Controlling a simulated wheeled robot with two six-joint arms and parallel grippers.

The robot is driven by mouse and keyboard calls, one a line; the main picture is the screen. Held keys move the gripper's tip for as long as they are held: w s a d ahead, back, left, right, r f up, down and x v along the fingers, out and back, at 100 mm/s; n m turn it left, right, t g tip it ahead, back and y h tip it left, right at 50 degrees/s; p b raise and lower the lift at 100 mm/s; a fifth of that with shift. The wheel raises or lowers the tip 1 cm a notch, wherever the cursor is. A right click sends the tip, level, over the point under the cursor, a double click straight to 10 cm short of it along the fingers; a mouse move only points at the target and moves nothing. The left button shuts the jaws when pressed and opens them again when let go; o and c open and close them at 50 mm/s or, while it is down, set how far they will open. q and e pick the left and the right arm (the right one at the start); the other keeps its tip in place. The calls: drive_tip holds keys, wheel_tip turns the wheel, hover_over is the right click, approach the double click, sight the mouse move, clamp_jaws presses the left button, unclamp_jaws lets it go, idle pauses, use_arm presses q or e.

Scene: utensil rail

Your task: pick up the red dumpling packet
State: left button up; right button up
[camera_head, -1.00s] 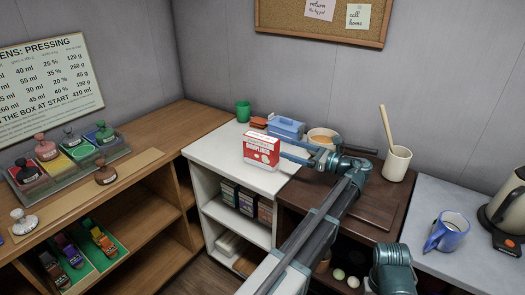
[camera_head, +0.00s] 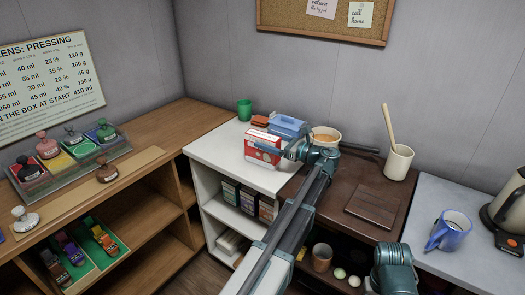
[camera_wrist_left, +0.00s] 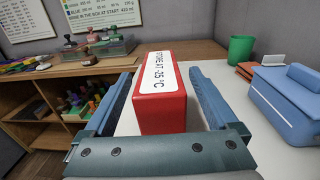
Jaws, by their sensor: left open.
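The red dumpling packet (camera_head: 262,143) stands upright on the white shelf top, with a red body and a white label. In the left wrist view the packet (camera_wrist_left: 162,105) stands between the two fingers, its white printed strip facing up. My left gripper (camera_head: 283,149) is open around the packet, with one finger on each side; in the left wrist view the left gripper (camera_wrist_left: 159,80) shows gaps beside the packet, wider on the right. In the head view the gripper hides part of the packet's right side.
A blue lidded box (camera_head: 287,126) stands close behind the packet, with a green cup (camera_head: 244,110) and an orange-brown block (camera_head: 260,120) nearby. A bowl (camera_head: 326,136) stands behind the left wrist. The white top (camera_head: 215,150) is clear left of the packet.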

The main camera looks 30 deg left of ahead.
use_arm(q)
drive_tip(key=shift+a, duration=1.25)
clamp_jaws()
